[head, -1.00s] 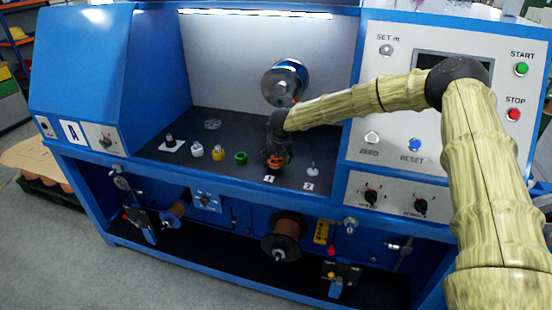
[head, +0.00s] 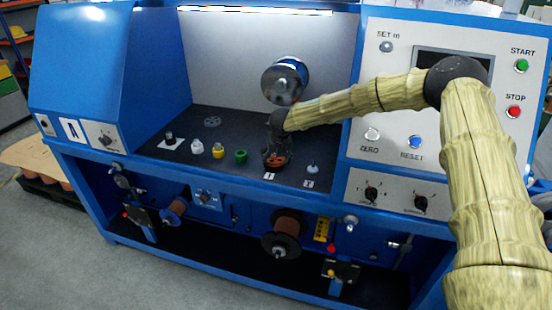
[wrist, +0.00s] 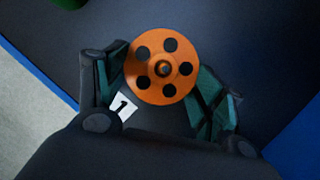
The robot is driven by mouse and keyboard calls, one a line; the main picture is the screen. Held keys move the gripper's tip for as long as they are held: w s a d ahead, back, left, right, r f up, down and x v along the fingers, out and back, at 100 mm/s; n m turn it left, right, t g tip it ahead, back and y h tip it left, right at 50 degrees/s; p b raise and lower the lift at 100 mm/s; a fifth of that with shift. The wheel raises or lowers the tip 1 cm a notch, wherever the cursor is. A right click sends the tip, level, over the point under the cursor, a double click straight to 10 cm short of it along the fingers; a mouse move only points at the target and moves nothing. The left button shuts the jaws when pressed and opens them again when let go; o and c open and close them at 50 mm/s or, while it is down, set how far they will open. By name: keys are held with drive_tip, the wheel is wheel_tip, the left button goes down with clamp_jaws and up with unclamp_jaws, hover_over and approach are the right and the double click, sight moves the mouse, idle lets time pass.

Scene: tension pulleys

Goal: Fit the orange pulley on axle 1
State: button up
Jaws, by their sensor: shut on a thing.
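The orange pulley (wrist: 161,66) is between the two fingers of my gripper (wrist: 163,80) in the wrist view, with several dark holes around its hub. A small round tip shows in the pulley's centre hole. The label "1" (wrist: 123,106) lies on the deck beside the pulley. In the head view my gripper (head: 276,152) points down behind the label "1", with the orange pulley (head: 277,161) low in its fingers, close to the deck. Axle 1 is otherwise hidden by the pulley. I cannot tell how far down the pulley sits.
Axle 2 (head: 312,168) stands bare to the right, by its label "2". To the left stand a green pulley (head: 240,156), a yellow one (head: 218,152) and a white one (head: 197,147). A large metal wheel (head: 285,80) is on the back wall above my gripper.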

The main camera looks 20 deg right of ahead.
drive_tip(key=shift+s+f, duration=0.15)
drive_tip(key=shift+f, duration=0.15)
drive_tip(key=o, duration=1.2)
drive_tip(key=shift+r, duration=0.15)
drive_tip(key=v, duration=1.1)
drive_tip(key=shift+r, duration=0.4)
